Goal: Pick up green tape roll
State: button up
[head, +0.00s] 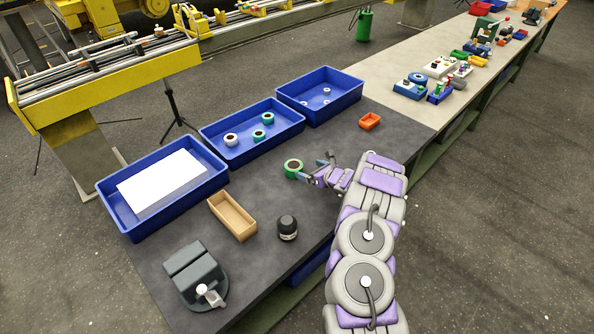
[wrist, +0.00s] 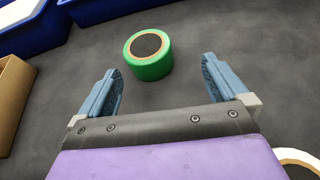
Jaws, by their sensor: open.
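A green tape roll (head: 293,168) with a dark core lies flat on the dark tabletop, in front of the middle blue bin. In the wrist view the green tape roll (wrist: 149,55) lies just beyond my fingertips, roughly centred between them and a little to the left. My gripper (head: 313,166) is low over the table, to the right of the roll. In the wrist view my gripper (wrist: 162,78) is open and nothing is between its fingers. I cannot tell if a finger touches the roll in the head view.
Three blue bins stand behind: one with a white block (head: 163,184), a middle bin (head: 270,142) with tape rolls, and a right bin (head: 350,97). A cardboard box (head: 233,215), a black round object (head: 287,228), a vise (head: 197,275) and an orange tray (head: 370,121) share the table.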

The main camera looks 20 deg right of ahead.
aim_at(294, 167)
jog(key=w+a, duration=0.1)
jog(key=w+a+f, duration=0.1)
jog(key=w+a, duration=0.1)
jog(key=shift+w+a+r, duration=0.1)
jog(key=shift+w+a, duration=0.1)
jog(key=shift+a, duration=0.15)
jog(key=shift+w+a, duration=0.1)
jog(key=shift+w, duration=0.05)
jog(key=w+f, duration=0.1)
jog(key=w+d+f+b, duration=0.1)
jog(key=w, duration=0.1)
jog(key=shift+f, duration=0.4)
jog(key=shift+w+a+f, duration=0.1)
jog(key=shift+w, duration=0.15)
jog(key=shift+w+a, duration=0.2)
jog(key=shift+a, duration=0.05)
jog(key=shift+a+r, duration=0.2)
jog(key=shift+a, duration=0.45)
jog(key=shift+d+f, duration=0.15)
jog(key=shift+d, duration=0.55)
jog(key=c, duration=0.7)
jog(key=shift+a, duration=0.25)
jog(key=shift+c, duration=1.3)
jog(key=shift+a, duration=0.15)
